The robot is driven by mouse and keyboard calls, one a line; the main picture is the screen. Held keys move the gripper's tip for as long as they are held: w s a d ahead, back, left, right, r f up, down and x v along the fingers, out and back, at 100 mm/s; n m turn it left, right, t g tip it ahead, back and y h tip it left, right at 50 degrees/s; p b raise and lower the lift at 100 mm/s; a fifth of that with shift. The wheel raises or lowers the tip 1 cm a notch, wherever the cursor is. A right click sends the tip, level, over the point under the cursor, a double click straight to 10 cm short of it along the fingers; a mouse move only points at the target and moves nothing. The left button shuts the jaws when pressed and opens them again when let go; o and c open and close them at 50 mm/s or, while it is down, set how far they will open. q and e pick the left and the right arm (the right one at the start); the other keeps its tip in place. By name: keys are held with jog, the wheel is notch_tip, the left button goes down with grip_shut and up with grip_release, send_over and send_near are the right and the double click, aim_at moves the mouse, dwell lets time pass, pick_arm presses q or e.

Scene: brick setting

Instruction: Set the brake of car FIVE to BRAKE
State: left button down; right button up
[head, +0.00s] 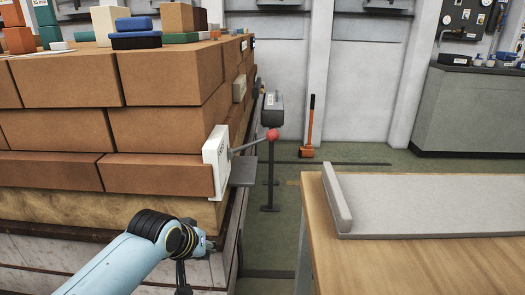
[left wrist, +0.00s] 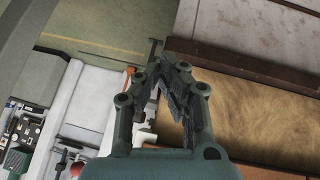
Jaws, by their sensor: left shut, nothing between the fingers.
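A brake lever with a red knob (head: 272,134) sticks out to the right from a white plate (head: 216,163) on the corner of a brick-loaded car (head: 60,206). The lever is nearly level, slightly raised at its knob. The lettering on the plate is too small to read, and I cannot make out a car number. My left gripper (head: 184,288) is at the bottom of the head view, below and left of the lever, apart from it. In the left wrist view its fingers (left wrist: 168,68) are shut and empty. My right gripper is not in view.
A wooden table (head: 425,262) with a grey top panel stands at the right. A grey box on a post (head: 271,101) stands just behind the knob. An orange-headed hammer (head: 307,151) leans at the back wall. Open floor lies between car and table.

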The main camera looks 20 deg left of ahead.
pick_arm(q)
jog(key=w+d+r+n+t, duration=0.1)
jog(key=w+r, duration=0.3)
jog(key=r, duration=0.6)
jog(key=w+r+n+t+h, duration=0.1)
jog(key=w+r, duration=0.4)
jog(key=r, duration=0.5)
jog(key=w+d+r+n+t, duration=0.1)
jog(key=w+r+t, duration=0.2)
jog(key=r, duration=0.8)
jog(key=shift+w+d+b, duration=0.3)
jog(key=shift+w+d, duration=0.05)
jog(key=shift+w, duration=0.55)
